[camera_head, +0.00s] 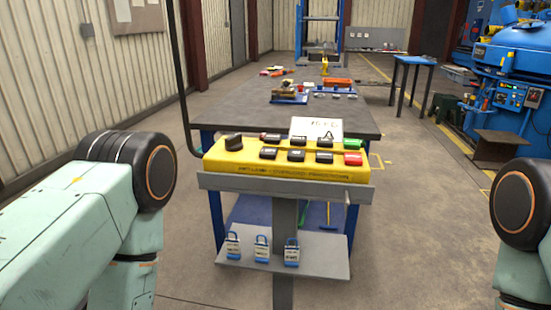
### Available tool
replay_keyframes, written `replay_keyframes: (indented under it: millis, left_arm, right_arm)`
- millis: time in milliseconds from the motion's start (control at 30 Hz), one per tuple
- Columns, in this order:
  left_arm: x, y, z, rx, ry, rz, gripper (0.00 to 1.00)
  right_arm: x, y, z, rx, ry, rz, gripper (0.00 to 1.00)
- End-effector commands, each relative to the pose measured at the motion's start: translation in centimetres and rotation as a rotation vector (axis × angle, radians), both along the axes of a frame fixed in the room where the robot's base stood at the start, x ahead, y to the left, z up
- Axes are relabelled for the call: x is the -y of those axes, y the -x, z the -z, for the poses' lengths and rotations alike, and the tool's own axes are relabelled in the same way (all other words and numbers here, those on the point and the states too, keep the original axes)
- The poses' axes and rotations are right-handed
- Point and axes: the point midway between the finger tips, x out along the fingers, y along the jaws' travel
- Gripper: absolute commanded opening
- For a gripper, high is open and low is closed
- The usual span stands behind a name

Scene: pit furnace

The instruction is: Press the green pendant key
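A yellow pendant box (225,162) lies on a grey stand in front of me, in the middle of the head view. Its top carries two rows of mostly black keys and a black knob (233,142) at its left end. The green pendant key (352,143) is at the right end of the far row, just behind a red key (353,159). A white card (316,129) with writing stands behind the keys. My arm links show at the left and right edges. Neither gripper is in view.
A dark-topped workbench (225,113) with small parts and tools stands behind the pendant. Several padlocks (262,248) sit on the stand's lower shelf. A black cable rises at the pendant's left. Blue machinery (520,70) and a small blue table (414,60) are at the right. Floor is clear between bench and machinery.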

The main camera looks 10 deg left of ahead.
Motion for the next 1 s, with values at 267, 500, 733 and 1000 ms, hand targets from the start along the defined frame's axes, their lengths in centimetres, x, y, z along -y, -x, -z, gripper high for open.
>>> replay_keyframes:
  millis: [267, 500, 733, 1000]
  left_arm:
    - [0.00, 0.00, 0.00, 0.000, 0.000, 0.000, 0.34]
    - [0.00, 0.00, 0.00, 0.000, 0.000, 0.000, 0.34]
    - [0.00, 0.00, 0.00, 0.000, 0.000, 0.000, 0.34]
    - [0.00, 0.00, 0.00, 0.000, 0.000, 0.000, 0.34]
  right_arm:
    - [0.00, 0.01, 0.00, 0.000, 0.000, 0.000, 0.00]
    - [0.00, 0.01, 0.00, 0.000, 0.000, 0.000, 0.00]
    - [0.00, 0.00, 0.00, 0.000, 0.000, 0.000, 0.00]
    - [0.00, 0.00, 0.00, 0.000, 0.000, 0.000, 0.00]
